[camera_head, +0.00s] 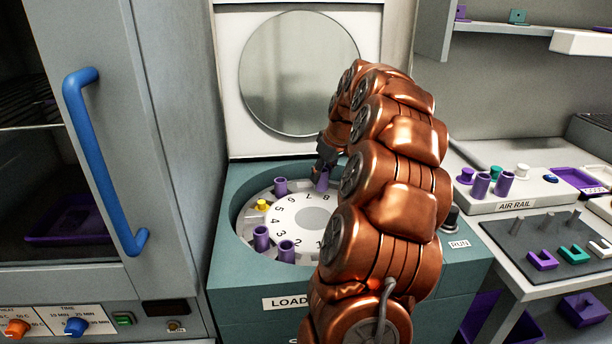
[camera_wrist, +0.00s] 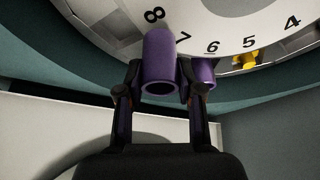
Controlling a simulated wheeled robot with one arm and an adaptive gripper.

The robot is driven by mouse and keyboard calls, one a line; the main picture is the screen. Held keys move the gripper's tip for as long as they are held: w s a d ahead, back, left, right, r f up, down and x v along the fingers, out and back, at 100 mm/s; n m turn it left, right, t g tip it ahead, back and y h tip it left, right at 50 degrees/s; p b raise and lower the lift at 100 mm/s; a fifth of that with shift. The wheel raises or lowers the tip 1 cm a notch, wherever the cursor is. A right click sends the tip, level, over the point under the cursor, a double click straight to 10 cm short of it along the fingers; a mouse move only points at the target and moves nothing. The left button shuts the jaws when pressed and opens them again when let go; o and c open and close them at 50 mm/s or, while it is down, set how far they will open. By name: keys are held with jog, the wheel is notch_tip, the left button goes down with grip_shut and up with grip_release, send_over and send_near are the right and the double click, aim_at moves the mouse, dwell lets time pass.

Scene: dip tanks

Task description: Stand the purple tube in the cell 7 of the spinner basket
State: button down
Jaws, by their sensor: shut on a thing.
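My gripper (camera_head: 322,160) is shut on a purple tube (camera_head: 321,181) at the back of the spinner basket (camera_head: 246,222). In the wrist view, my gripper (camera_wrist: 160,72) has one finger on each side of this tube (camera_wrist: 159,48). Its open mouth faces the camera, and its far end is by the dial edge between the numbers 7 and 8. Cell 7 is mostly hidden behind the tube and fingers, so I cannot tell whether the tube is inside it. A second purple tube (camera_wrist: 205,73) stands beside it, near number 6.
The basket also holds a yellow piece (camera_head: 262,205) near number 5 and two purple tubes (camera_head: 261,238) at the front left. The round lid (camera_head: 298,75) is raised behind. An air rail (camera_head: 515,206) with more purple tubes stands at the right, an oven with a blue handle (camera_head: 100,155) at the left.

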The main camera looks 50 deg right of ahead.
jog(key=shift+w+d+f+p, duration=0.1)
jog(key=shift+w+d, duration=0.05)
jog(key=shift+w, duration=1)
jog(key=shift+w+d+f+p, duration=0.1)
jog(key=shift+w+d, duration=0.05)
jog(key=shift+w, duration=0.95)
jog(key=shift+w+d+f+p, duration=0.1)
jog(key=shift+w+d, duration=0.05)
jog(key=shift+w, duration=1)
jog(key=shift+f, duration=1.75)
jog(key=shift+f, duration=0.2)
jog(key=c, duration=0.7)
grip_release()
jog(key=shift+c, duration=0.2)
jog(key=shift+r, duration=0.15)
jog(key=v, duration=1.2)
